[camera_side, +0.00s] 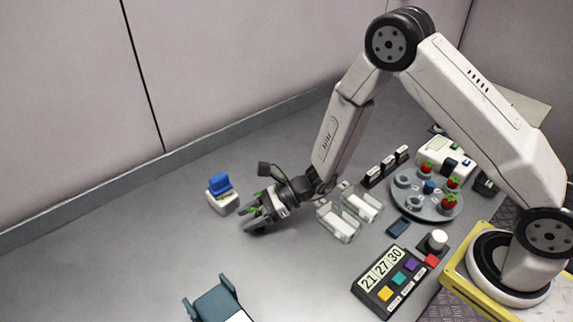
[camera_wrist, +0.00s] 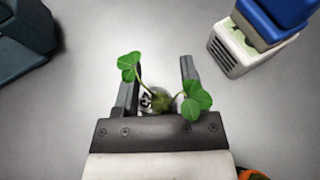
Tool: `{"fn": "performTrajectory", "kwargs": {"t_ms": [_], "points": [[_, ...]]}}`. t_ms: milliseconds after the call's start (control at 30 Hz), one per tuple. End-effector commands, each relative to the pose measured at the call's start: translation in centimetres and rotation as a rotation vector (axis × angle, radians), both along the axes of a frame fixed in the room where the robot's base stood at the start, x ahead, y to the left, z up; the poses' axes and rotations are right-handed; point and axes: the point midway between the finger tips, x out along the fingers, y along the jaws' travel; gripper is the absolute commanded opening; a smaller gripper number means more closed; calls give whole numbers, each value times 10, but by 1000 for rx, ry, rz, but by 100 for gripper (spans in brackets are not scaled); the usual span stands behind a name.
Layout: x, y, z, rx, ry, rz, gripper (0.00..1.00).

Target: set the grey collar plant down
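The grey collar plant (camera_wrist: 162,101) is a small seedling with green leaves on thin stems and a mottled green middle. In the wrist view it sits between the fingers of my gripper (camera_wrist: 160,88), with a small black-and-white marking beside the left finger. The fingers appear shut on it; leaves cover part of the right finger. In the side view my gripper (camera_side: 254,219) is low over the open grey table, with green leaves (camera_side: 263,195) showing at it. The fingers hide most of the plant there, and I cannot tell whether its base touches the table.
A white block with a blue top (camera_side: 221,190) stands just left of my gripper. Clear racks (camera_side: 338,222) are to the right, with a round grey tray (camera_side: 430,205) holding red berries beyond. A button panel (camera_side: 385,280) and a dark teal object (camera_side: 218,301) are nearer the front.

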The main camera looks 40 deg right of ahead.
Motion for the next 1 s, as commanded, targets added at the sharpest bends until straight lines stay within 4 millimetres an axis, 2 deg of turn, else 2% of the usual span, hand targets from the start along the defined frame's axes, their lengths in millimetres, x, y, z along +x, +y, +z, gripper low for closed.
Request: {"fn": "performTrajectory", "kwargs": {"t_ms": [333,467,1000], "points": [[0,0,4,0,-1,-1,54],[-2,-9,7,0,-1,-3,54],[-31,-78,38,-1,-2,-5,54]]}}
